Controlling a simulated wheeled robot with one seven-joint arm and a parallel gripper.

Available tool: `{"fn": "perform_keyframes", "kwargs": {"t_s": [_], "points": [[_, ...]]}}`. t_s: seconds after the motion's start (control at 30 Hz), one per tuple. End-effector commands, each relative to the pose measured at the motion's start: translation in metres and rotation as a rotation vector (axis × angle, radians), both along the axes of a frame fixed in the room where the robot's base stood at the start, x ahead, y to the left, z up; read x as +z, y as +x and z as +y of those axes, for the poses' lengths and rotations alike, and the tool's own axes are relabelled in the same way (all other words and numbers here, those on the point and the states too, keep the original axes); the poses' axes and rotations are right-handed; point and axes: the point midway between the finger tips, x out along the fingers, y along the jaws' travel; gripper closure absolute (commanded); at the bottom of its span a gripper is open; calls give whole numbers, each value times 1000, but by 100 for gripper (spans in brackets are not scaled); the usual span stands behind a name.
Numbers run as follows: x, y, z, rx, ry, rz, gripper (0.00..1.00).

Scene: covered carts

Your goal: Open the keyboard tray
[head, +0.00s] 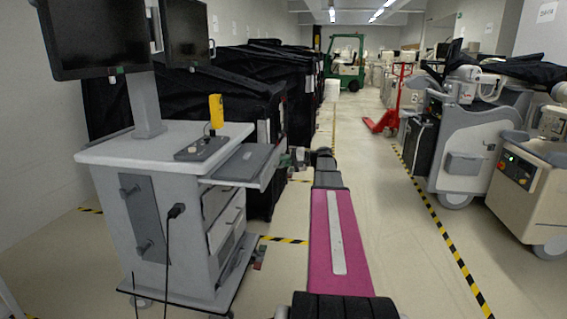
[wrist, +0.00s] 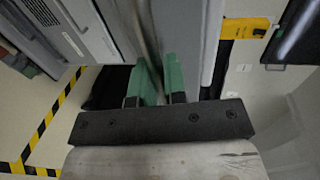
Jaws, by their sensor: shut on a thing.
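The keyboard tray (head: 268,176) is a light grey shelf with a darker grey surface. It sticks out from the right side of the white cart (head: 150,150), below its top. My gripper (head: 288,159) is at the tray's outer right end. In the wrist view, the two green fingers of my gripper (wrist: 160,82) are shut on the edge of the grey tray (wrist: 185,35). The exact contact between the fingers is partly hidden.
A yellow device (head: 216,112) stands on the cart top, with monitors (head: 95,38) above. Black-covered carts (head: 262,75) stand behind. Grey machines (head: 465,135) line the right.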

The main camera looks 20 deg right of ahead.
Motion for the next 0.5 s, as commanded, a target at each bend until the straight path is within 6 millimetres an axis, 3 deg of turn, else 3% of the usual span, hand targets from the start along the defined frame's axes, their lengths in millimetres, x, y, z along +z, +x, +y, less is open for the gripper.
{"fn": "perform_keyframes", "kwargs": {"t_s": [0.07,0.1,0.17,0.5], "points": [[-1,0,0,1,-2,1,100],[-1,0,0,1,-2,1,81],[-1,0,0,1,-2,1,64],[0,-1,-2,0,-1,1,64]]}}
